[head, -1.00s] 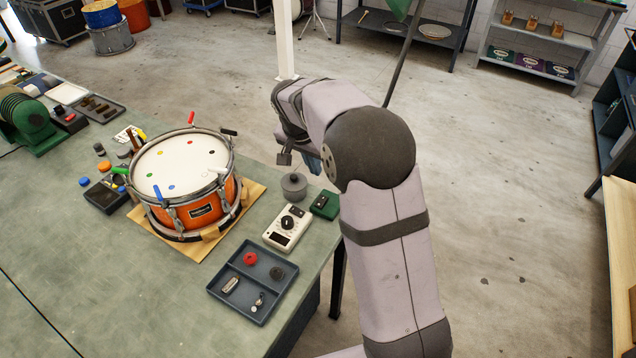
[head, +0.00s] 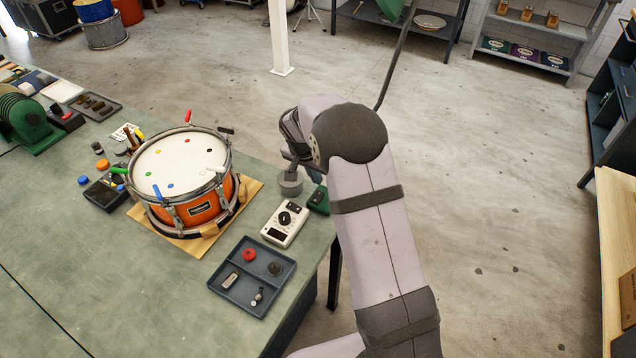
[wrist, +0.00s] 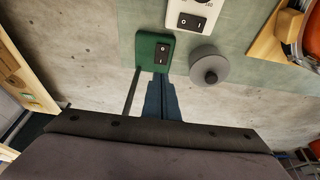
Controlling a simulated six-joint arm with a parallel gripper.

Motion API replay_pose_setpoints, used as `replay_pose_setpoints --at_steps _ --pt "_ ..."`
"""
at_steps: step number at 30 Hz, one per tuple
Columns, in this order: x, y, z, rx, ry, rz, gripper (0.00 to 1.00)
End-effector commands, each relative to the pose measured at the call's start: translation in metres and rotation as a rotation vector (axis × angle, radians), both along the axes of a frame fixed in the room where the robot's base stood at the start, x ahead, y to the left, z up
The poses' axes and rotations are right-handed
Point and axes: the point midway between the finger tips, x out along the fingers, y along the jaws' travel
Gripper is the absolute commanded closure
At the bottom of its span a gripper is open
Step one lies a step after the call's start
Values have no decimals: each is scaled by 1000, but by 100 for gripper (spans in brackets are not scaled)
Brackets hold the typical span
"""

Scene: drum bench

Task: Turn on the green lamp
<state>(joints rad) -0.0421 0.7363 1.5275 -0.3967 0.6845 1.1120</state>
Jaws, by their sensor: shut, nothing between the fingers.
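A small green box (head: 318,200) sits at the right edge of the bench. The wrist view shows the green box (wrist: 143,44) with a black rocker switch (wrist: 161,53). A green shade-like shape (head: 390,9) is cut off at the top of the head view, beside a thin dark pole; I cannot tell whether it is lit. My gripper (wrist: 160,78) is shut and empty, its dark fingertips overlapping the lower edge of the green box in the wrist view; the gap to it is unclear. In the head view my arm largely hides the gripper.
A white box with a dial (head: 285,224) stands beside the green box. A grey round weight (head: 290,186) is close by; it also shows in the wrist view (wrist: 209,65). An orange drum (head: 184,175) and a dark tray (head: 238,295) are to the left. Open floor lies right.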

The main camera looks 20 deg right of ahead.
Motion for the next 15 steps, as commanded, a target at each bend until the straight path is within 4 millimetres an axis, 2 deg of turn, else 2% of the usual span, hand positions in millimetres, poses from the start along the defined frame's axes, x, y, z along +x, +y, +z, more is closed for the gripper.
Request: replay_pose_setpoints --at_steps 9,15 --pt "6 -7 -41 0 1 0 100" --pt "8 -8 -53 0 -1 -1 100"
